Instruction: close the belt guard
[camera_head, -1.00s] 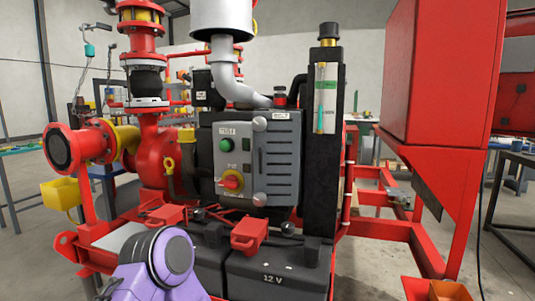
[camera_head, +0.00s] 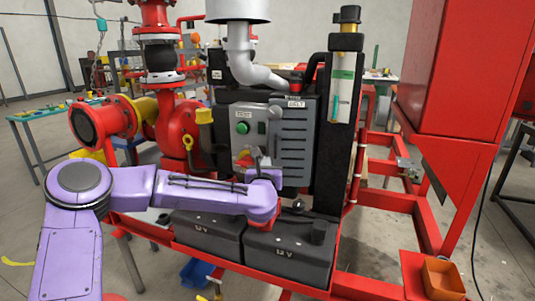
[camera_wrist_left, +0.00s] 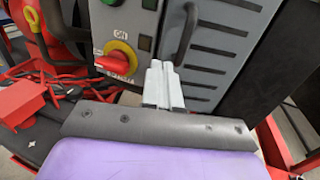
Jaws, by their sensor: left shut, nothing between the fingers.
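The belt guard (camera_head: 294,143) is a grey panel with dark slots and a "BELT" label, right of the control panel (camera_head: 243,140). It fills the upper right of the left wrist view (camera_wrist_left: 222,40), with a dark upright handle (camera_wrist_left: 186,35) near its left edge. I cannot tell whether it stands slightly ajar. My left gripper (camera_wrist_left: 160,68) is shut and empty; its pale fingers point up the picture, below the handle and right of the red rotary switch (camera_wrist_left: 116,62). My right gripper is not in view.
Two black 12 V batteries (camera_head: 290,255) sit low in front, under my left arm. A tall black column with a gauge (camera_head: 342,95) stands right of the guard. The red pump (camera_head: 180,125) is at left, a large red cabinet (camera_head: 455,70) at right.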

